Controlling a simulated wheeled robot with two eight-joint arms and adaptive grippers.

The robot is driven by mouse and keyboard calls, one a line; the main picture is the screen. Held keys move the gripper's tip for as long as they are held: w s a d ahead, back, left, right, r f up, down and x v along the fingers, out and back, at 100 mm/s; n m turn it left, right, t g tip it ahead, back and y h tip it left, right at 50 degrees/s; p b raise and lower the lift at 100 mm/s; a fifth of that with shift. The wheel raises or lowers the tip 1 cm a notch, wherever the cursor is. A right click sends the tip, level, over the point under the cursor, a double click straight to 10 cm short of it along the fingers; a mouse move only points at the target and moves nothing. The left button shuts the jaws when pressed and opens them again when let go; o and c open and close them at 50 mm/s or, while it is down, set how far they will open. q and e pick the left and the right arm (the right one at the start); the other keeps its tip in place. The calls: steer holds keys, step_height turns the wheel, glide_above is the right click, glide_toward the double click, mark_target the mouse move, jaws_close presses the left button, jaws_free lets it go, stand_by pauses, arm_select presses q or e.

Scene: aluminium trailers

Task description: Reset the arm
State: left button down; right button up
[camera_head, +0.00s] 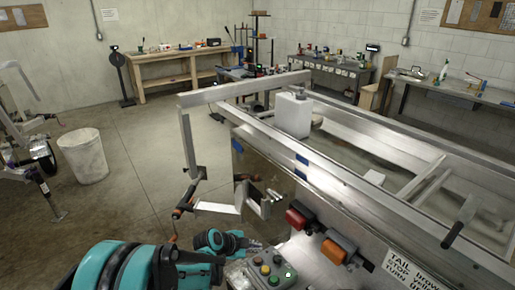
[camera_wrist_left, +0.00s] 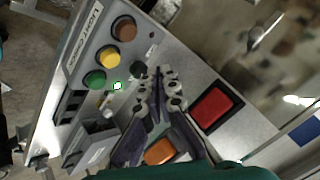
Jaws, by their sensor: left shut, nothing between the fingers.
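My left arm comes in at the bottom of the head view, and its gripper (camera_head: 262,246) is just above the far edge of the light control box (camera_head: 243,275). In the left wrist view the gripper's fingers (camera_wrist_left: 158,82) are together with nothing between them. The fingers seem apart from the buttons. My right gripper is not in view.
A red lamp (camera_head: 297,217) and an orange lamp (camera_head: 334,251) sit on the aluminium trailer (camera_head: 350,205). A white jug (camera_head: 293,113) stands on the trailer. A white bin (camera_head: 84,157) stands on the floor at left. Open floor (camera_head: 135,170) lies between bin and trailer.

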arm_select(q)
steer(key=s+a+r+n+y, duration=0.2)
steer(key=s+a+r+n, duration=0.4)
steer(key=s, duration=0.3)
steer(key=s+a+r+n+y, duration=0.3)
steer(key=s+a+r+n, duration=0.35)
steer(key=s, duration=0.25)
steer(key=s+a+n+y, duration=0.1)
steer(key=s+a+n, duration=0.1)
steer(key=s+n, duration=0.1)
steer(key=s+a+n+t, duration=0.1)
steer(key=s+a+n, duration=0.1)
steer(key=s, duration=0.3)
steer(key=shift+s+a+n+y, duration=0.35)
steer(key=shift+n+y, duration=0.05)
steer(key=shift+n, duration=0.05)
steer(key=shift+f, duration=0.1)
